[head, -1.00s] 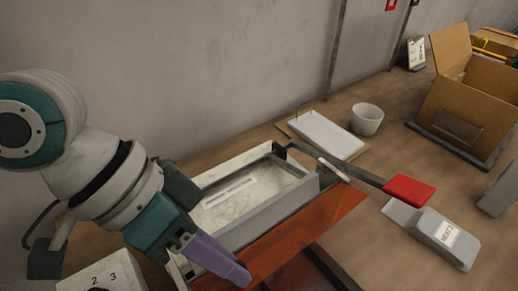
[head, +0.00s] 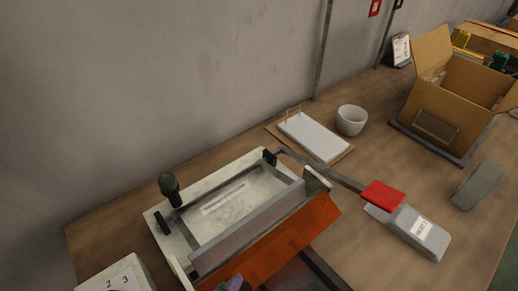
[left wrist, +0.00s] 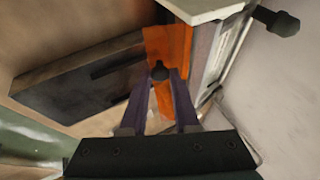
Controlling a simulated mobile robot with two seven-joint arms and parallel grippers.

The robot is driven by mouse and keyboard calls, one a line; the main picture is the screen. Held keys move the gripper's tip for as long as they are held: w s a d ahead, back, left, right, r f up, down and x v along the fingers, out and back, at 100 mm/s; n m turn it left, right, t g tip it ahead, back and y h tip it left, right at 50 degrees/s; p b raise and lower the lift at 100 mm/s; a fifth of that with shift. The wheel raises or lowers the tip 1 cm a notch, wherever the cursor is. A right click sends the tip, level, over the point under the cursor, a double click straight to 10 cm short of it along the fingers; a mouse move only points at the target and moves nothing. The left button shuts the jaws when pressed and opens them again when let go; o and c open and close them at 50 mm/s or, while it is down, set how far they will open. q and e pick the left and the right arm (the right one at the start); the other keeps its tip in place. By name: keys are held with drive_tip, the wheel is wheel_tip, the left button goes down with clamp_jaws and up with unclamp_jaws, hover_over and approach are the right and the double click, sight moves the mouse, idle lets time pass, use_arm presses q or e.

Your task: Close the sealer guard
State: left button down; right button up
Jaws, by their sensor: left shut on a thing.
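The sealer (head: 160,218) is a pale, open-topped machine on the bench in the head view. Its orange see-through guard (head: 290,243) slopes down along the front side, away from the open top; it also shows in the left wrist view (left wrist: 170,45). My left gripper (left wrist: 168,76) has its purple fingers shut on a small black knob (left wrist: 159,70) in front of the orange guard. In the head view only a bit of purple finger shows at the bottom edge, below the guard. My right gripper is in neither view.
A lever with a red grip (head: 382,196) reaches right from the sealer, over a grey device (head: 412,232). Behind are a white pad (head: 314,136), a cup (head: 351,121) and an open cardboard box (head: 440,110). A numbered dial box (head: 115,280) stands at lower left.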

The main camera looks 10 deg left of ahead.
use_arm(q)
wheel_tip(320, 180, down, 6)
drive_tip(key=t+y+b, duration=0.2)
drive_tip(key=b, duration=0.3)
drive_tip(key=m+t+y+b, duration=0.1)
drive_tip(key=t+y+b, duration=0.1)
drive_tip(key=b, duration=0.4)
drive_tip(key=m+t+y+b, duration=0.1)
drive_tip(key=t+y+b, duration=0.1)
drive_tip(key=b, duration=0.3)
drive_tip(key=shift+w+a+f+t+y+b, duration=0.1)
drive_tip(key=shift+f+t+y+b, duration=0.15)
drive_tip(key=shift+t+y+b, duration=0.15)
drive_tip(key=shift+w+a+m+t+y+b, duration=0.25)
drive_tip(key=shift+m+t+y+b, duration=0.35)
drive_tip(key=shift+b, duration=0.55)
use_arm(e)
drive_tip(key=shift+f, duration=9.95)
use_arm(q)
drive_tip(key=c, duration=0.7)
unclamp_jaws()
drive_tip(key=shift+o, duration=0.2)
drive_tip(key=shift+r, duration=0.1)
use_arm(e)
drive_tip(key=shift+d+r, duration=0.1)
